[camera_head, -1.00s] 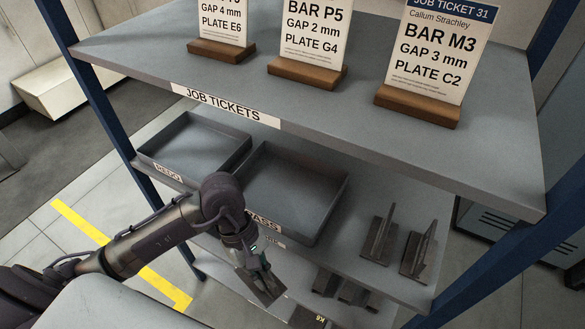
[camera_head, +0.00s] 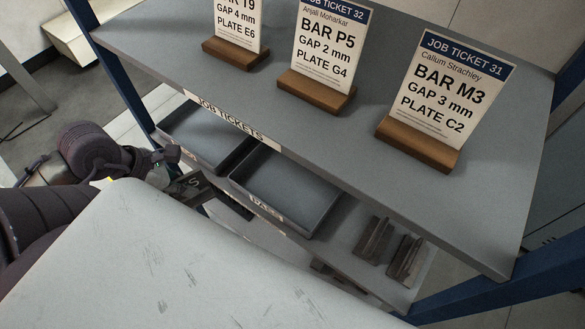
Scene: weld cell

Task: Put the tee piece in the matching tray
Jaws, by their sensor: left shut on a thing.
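My left gripper (camera_head: 178,174) is at the left, in front of the middle shelf, and is shut on a dark metal tee piece (camera_head: 228,201). The piece is held tilted, near the front edge of the trays, not resting in either. The gripper hides part of it. The left tray (camera_head: 196,137) sits on the middle shelf, partly under the top shelf; its label is hidden now, but read REDO earlier. The right tray (camera_head: 322,212) bears the label PASS (camera_head: 266,209) and looks empty. My right gripper is out of view.
The top shelf (camera_head: 330,140) overhangs the trays and carries job tickets in wooden stands (camera_head: 417,146). Dark tee-shaped pieces (camera_head: 404,262) stand right of the PASS tray. Blue posts (camera_head: 100,68) frame the shelving. A pale scratched surface fills the foreground.

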